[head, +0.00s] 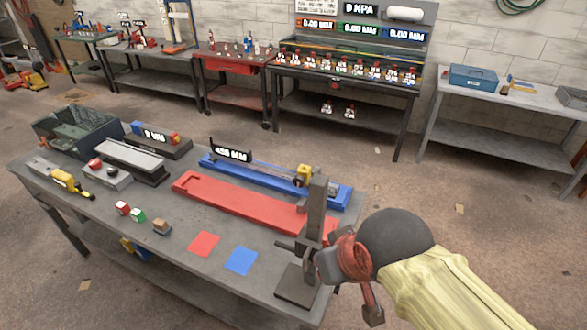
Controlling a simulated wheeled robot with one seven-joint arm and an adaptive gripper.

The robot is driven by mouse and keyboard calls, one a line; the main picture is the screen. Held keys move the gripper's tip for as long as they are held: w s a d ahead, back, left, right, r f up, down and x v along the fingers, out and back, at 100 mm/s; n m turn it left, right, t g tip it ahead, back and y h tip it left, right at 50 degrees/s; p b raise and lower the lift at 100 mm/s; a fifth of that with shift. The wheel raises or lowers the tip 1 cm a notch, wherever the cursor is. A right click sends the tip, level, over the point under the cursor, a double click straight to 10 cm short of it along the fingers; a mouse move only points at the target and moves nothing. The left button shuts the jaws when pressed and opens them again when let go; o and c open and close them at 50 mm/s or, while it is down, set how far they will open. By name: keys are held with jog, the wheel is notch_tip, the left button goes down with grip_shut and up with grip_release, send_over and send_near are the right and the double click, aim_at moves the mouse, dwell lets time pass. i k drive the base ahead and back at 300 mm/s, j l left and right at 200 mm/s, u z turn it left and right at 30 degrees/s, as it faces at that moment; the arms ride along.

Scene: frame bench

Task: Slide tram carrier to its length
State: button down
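A long blue rail gauge (230,172), likely the tram, lies across the back of the near bench. A yellow block with a dark round knob (302,175) sits on its bar towards the right end; I take it for the carrier. A black display (231,151) stands at the rail's left part and reads a figure in MM, seemingly 435. My gripper (349,283), red and grey, is at the right, in front of the bench's right end and apart from the carrier. Nothing shows held in it. Its finger opening is not clear from this angle.
A dark upright stand (316,212) rises between my gripper and the rail. A long red tray-like fixture (235,203) lies in front of the rail. Red (203,244) and blue (241,260) squares lie flat at the front. Small blocks and tools fill the left.

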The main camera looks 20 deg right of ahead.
aim_at(303, 171)
jog(key=i+l+z, duration=0.1)
jog(key=l, duration=0.2)
jog(key=i+l+z, duration=0.1)
jog(key=l, duration=0.15)
jog(key=i+l, duration=0.1)
jog(key=l, duration=0.2)
jog(key=i+l+z, duration=0.2)
